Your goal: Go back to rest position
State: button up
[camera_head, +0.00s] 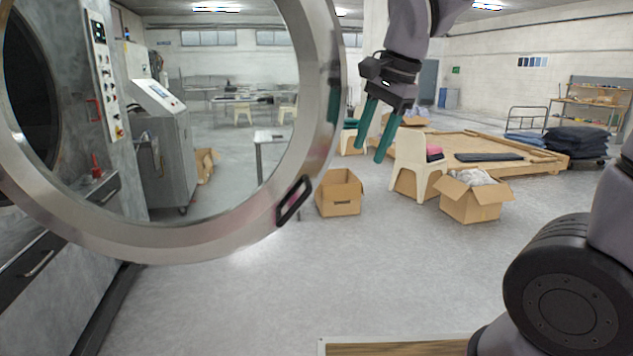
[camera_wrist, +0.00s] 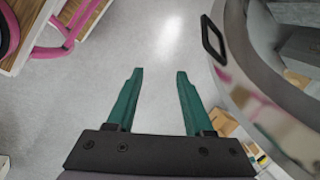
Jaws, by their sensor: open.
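My gripper (camera_head: 375,135) hangs in the upper middle of the head view, with its two green fingers pointing down. In the wrist view my gripper (camera_wrist: 158,72) shows its fingers spread apart with only floor between them. It is open and empty. In the head view it is just right of the round metal door ring (camera_head: 332,120) of the washer, apart from its handle (camera_head: 294,200). The ring stands swung open. In the wrist view the door ring (camera_wrist: 240,50) and its dark handle (camera_wrist: 213,40) are right of the fingers.
The washer body (camera_head: 75,150) with its control panel stands at the left. Cardboard boxes (camera_head: 339,193) (camera_head: 476,200), a cream chair (camera_head: 415,160) and a wooden platform (camera_head: 480,147) lie beyond. A wood-topped surface (camera_head: 395,349) is at the bottom edge. The middle floor is clear.

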jog(key=s+d+r+n+t, duration=0.2)
jog(key=d+n, duration=0.1)
jog(key=d, duration=0.4)
jog(key=s+d+r+n+t, duration=0.2)
jog(key=d+r+n, duration=0.1)
jog(key=d, duration=0.4)
jog(key=shift+s+d+r+t+h, duration=0.15)
jog(key=shift+s+d+t+h, duration=0.05)
jog(key=shift+d+t+h, duration=0.15)
